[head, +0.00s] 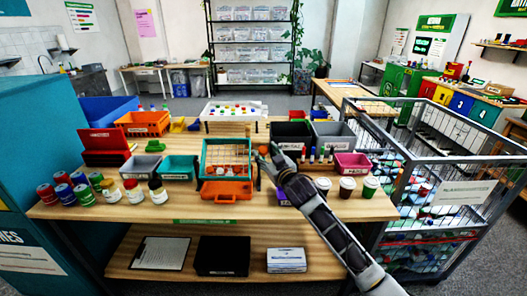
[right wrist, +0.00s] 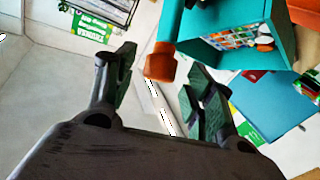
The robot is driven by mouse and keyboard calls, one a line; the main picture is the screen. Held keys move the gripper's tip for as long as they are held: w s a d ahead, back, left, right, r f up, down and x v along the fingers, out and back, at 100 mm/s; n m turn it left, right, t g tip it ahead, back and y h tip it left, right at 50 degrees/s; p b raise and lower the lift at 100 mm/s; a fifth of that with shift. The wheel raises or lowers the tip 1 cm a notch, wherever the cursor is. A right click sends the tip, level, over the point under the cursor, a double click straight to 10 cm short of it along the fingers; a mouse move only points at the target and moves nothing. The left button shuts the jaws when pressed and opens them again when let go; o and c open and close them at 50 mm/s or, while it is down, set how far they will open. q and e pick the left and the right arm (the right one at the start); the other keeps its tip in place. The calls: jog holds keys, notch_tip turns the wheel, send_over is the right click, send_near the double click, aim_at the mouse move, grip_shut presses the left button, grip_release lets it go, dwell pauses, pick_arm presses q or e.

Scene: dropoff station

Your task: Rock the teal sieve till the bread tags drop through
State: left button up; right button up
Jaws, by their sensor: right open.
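My right gripper (head: 266,156) is open at the sieve's right side. In the right wrist view an orange handle (right wrist: 160,64) on the teal sieve (right wrist: 272,52) shows beyond the gap between the open fingers (right wrist: 160,95); I see no contact. Small coloured pieces (right wrist: 240,36) show inside the teal frame; I cannot tell if they are bread tags. My left gripper is out of view.
A teal bin (head: 178,168) and a grey bin (head: 143,167) stand left of the sieve, with cans and jars (head: 133,191) in front. Dark bins (head: 290,133), a pink bin (head: 353,163) and cups (head: 347,187) stand to the right. A wire cage (head: 440,185) flanks the table's right end.

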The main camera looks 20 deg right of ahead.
jog(key=shift+w+a, duration=0.2)
jog(key=shift+w, duration=1.2)
grip_shut()
